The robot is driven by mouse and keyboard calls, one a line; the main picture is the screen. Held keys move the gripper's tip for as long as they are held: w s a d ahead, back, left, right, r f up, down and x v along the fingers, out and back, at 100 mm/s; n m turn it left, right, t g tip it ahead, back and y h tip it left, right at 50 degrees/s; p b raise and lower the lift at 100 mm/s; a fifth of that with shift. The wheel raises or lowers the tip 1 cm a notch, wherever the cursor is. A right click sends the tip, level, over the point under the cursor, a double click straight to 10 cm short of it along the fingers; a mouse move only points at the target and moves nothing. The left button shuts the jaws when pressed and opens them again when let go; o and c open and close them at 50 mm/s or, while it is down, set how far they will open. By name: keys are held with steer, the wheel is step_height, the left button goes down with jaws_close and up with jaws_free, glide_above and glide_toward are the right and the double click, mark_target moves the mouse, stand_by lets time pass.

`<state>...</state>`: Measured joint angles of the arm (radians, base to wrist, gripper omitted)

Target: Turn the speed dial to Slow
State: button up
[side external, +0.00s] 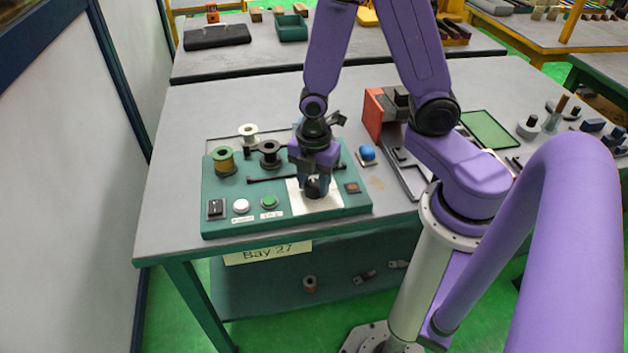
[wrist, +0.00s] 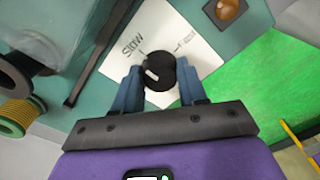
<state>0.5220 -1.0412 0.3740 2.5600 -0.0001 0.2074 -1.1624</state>
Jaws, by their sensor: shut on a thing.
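The speed dial (wrist: 160,73) is a round black knob with a white mark, on a white label plate (wrist: 158,28) that reads "Slow" at the left and has a second, blurred word at the right. In the wrist view the knob's white mark sits on its lower left side. My gripper (wrist: 161,90) is shut on the dial, with one blue finger on each side. In the side external view my gripper (side external: 316,184) points down onto the dial (side external: 317,189), on the right part of the green control box (side external: 225,226). The fingers partly hide the dial there.
The box also carries a black rocker switch (side external: 216,208), a white button (side external: 241,206), a green button (side external: 269,202) and wire spools (side external: 224,162). An amber square lamp or button (side external: 352,188) lies right of the dial.

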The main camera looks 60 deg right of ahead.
mark_target(314, 184)
stand_by(0.5)
steer(key=o, duration=1.1)
steer(key=shift+c, duration=0.2)
step_height(314, 184, up, 17)
steer(key=shift+r, duration=0.2)
steer(key=shift+s, duration=0.1)
steer(key=s+a+f+m, duration=0.1)
steer(key=s+f+m, duration=0.2)
steer(key=s, duration=1)
steer(key=shift+s+a+m, duration=0.2)
steer(key=shift+s+m, duration=0.1)
steer(key=shift+m, duration=1.5)
